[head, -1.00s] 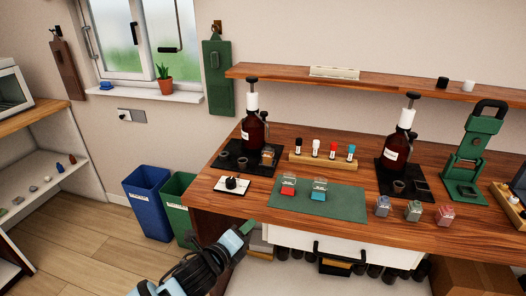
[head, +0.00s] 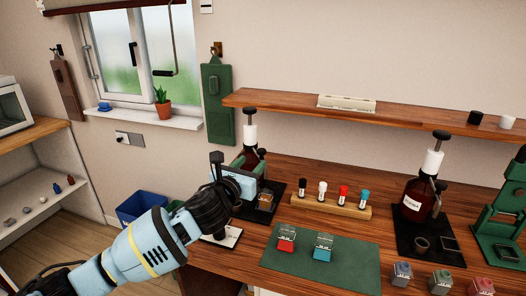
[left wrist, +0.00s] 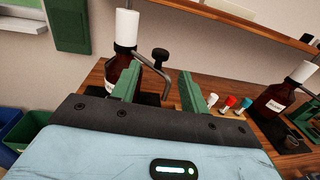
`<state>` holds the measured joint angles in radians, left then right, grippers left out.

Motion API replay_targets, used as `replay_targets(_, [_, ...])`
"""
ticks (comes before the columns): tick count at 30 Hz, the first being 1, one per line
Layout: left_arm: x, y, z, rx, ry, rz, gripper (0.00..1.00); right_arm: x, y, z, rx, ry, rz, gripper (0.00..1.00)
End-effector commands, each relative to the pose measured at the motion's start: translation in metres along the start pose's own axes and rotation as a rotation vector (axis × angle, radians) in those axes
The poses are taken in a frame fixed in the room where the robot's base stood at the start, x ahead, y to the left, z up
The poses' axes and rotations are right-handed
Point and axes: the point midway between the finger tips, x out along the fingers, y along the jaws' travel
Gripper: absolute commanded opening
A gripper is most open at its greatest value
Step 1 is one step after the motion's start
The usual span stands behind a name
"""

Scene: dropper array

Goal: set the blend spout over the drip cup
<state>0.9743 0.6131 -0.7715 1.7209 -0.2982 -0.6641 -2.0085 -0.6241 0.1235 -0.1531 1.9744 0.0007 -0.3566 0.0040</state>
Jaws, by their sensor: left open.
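A brown pump bottle with a white collar (head: 250,133) stands on a black tray (head: 272,207) at the left of the bench. In the left wrist view its collar (left wrist: 126,28) is at upper left. A bent metal spout (left wrist: 153,68) with a black knob (left wrist: 160,55) reaches right from it. My left gripper (head: 250,163) is open in front of this bottle. In the left wrist view its green fingers (left wrist: 160,88) stand apart, with the spout showing between and beyond them; contact cannot be told. My right gripper is not in view.
A second pump bottle (head: 417,200) stands on a tray at right with a small dark cup (head: 421,244). A wooden rack (head: 329,207) of small vials and a green mat (head: 345,266) with two jars lie between. A shelf (head: 300,104) hangs above.

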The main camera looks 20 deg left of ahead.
Motion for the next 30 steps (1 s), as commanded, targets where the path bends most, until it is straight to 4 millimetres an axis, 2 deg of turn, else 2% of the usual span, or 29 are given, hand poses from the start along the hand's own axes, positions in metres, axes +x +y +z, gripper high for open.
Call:
replay_targets(15, [0.062, 0.000, -0.001, -0.004, 0.001, 0.001, 0.45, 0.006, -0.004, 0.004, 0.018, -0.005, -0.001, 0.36])
replay_targets(21, [0.073, 0.000, 0.000, -0.003, 0.000, 0.001, 0.45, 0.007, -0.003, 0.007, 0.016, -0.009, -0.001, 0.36])
replay_targets(30, [0.075, 0.000, 0.001, -0.003, -0.001, -0.001, 0.45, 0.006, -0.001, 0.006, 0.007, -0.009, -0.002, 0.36])
